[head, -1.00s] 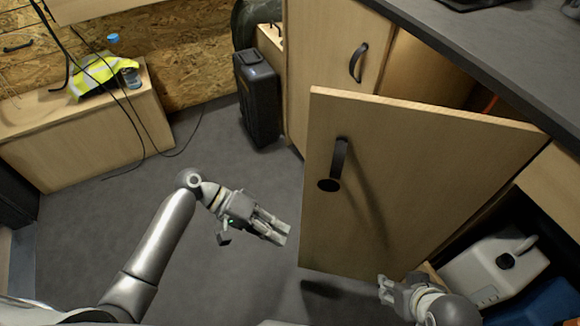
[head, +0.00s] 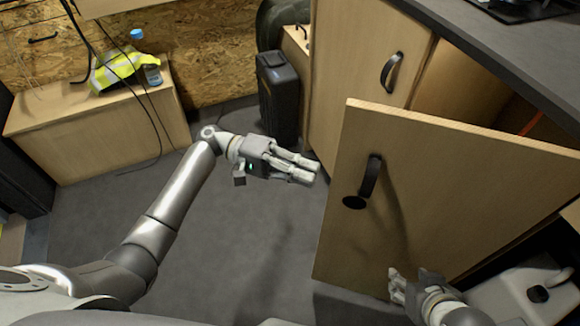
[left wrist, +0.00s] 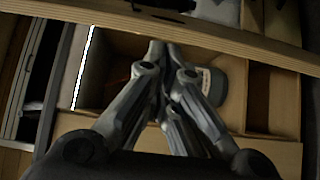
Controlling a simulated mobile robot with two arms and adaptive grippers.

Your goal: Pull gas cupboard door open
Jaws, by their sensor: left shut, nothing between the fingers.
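The pale wooden cupboard door (head: 450,195) stands swung out from under the counter in the head view, with a gap into the cupboard behind its top edge. Its black handle (head: 369,178) is on the side facing me. My left gripper (head: 315,172) is shut and empty, just left of the door's free edge, apart from the handle.
A white canister (head: 525,300) sits in an open bay at lower right. A dark counter (head: 460,45) runs above. A black case (head: 278,95) stands on the floor behind my left gripper. A wooden box (head: 95,130) is at left. The grey floor between is clear.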

